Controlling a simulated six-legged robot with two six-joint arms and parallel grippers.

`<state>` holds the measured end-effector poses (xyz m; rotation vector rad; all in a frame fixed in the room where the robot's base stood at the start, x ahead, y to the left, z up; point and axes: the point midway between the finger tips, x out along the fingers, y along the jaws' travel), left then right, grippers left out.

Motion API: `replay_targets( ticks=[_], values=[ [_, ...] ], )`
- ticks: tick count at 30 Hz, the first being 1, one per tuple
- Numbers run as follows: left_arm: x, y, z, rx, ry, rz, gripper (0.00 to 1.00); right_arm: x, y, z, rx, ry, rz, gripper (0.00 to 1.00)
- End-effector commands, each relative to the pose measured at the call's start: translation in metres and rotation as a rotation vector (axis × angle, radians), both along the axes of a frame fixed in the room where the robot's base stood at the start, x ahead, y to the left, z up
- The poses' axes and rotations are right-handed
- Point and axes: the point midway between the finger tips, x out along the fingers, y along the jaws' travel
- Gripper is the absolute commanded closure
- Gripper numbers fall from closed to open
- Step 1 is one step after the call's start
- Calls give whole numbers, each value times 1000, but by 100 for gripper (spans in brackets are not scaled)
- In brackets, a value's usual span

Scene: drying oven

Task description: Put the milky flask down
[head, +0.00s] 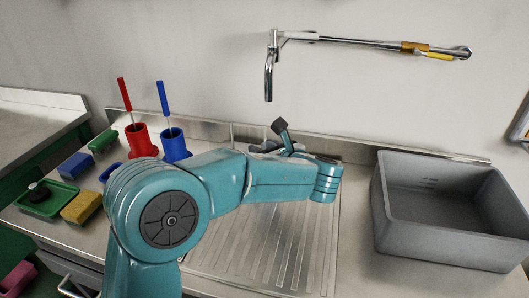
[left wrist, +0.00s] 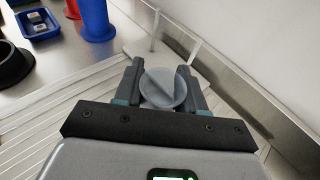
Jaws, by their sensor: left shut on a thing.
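The milky flask (left wrist: 163,92) shows in the left wrist view as a round, translucent, whitish-grey shape seen from above. My left gripper (left wrist: 161,68) is shut on it, with one dark finger on each side. The ribbed steel draining board (left wrist: 62,112) lies below; I cannot tell whether the flask touches it. In the head view the draining board (head: 240,252) is partly covered by my teal left arm, which hides the flask. My right gripper is in neither view.
A grey basin (head: 440,246) stands at the right. Red (head: 138,140) and blue (head: 175,146) holders with brushes stand at the back left, near a green tray (head: 40,210) and sponges. A tap (head: 269,80) hangs above. The front draining board is clear.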

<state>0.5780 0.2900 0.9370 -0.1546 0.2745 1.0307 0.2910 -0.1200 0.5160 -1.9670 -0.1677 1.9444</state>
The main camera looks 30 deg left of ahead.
Motion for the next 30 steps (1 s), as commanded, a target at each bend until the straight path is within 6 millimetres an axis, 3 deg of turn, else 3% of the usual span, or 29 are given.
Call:
replay_targets(
  ticks=[10, 11, 12, 13, 23, 30],
  values=[
    [0, 0, -3, 0, -1, 0, 100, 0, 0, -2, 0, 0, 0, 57],
    [0, 0, -3, 0, -1, 0, 54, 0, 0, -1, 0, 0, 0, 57],
    [0, 0, -2, 0, -1, 0, 41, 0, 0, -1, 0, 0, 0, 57],
    [0, 0, -2, 0, -1, 0, 35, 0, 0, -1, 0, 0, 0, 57],
    [0, 0, 2, -1, -3, 0, 35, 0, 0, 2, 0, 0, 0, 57],
    [-20, -36, 16, 0, -3, -5, 35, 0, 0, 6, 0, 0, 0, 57]
  ],
)
